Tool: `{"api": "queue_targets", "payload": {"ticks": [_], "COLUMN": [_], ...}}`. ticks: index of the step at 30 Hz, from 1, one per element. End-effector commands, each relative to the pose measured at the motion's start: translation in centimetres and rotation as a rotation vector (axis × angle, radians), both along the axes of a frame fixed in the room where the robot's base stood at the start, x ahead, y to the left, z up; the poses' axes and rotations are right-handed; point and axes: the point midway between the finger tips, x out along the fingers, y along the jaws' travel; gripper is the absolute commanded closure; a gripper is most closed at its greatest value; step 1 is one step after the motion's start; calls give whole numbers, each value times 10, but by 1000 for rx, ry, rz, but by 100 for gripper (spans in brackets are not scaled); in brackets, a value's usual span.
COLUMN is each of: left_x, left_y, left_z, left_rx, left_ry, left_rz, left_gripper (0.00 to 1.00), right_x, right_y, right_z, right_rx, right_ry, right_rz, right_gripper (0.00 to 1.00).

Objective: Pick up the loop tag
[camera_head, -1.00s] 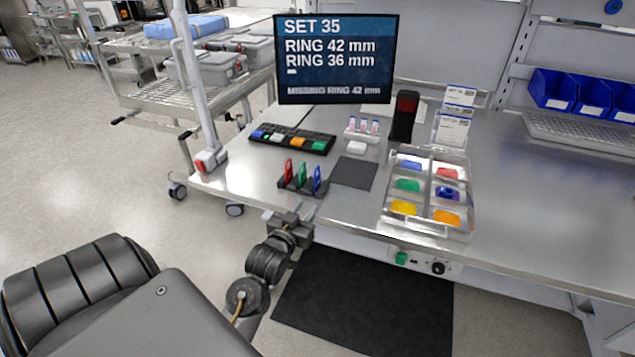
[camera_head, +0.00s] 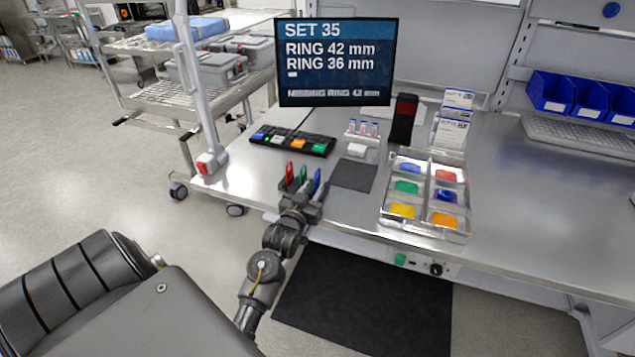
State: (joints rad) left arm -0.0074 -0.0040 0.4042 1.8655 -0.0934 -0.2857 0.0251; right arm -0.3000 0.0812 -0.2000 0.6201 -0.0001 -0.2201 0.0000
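Three upright coloured tags stand in a small dark rack near the table's front left edge: a red tag (camera_head: 289,171), a green tag (camera_head: 303,175) and a blue tag (camera_head: 317,178). I cannot tell which one is the loop tag. My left gripper (camera_head: 302,193) is at the front of this rack, low beside the tags, and covers most of the rack. Its fingers are too small and dark to show whether they are open or touching a tag. My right gripper is not in view.
A dark mat (camera_head: 353,175) lies right of the rack. A clear compartment tray (camera_head: 426,233) with coloured pieces stands further right. The table's right side is mostly clear.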

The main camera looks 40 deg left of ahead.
Motion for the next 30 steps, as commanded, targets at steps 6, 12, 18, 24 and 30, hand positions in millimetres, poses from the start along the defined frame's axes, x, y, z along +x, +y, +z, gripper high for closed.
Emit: {"api": "queue_targets", "payload": {"ticks": [6,12,18,24,30], "left_x": [31,39,39,39,39], "left_y": [10,13,13,13,13], "left_z": [4,1,1,1,1], "left_rx": [-2,-1,0,-1,-1], "left_ry": [-2,0,0,0,0], "left_rz": [0,0,0,0,0], "left_gripper": [69,69,76,100,100], "right_x": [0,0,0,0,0], "right_y": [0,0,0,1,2], "right_z": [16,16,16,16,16], "right_rx": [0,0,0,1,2], "right_ry": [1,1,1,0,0], "right_rz": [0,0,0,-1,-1], "right_gripper": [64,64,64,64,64]}}
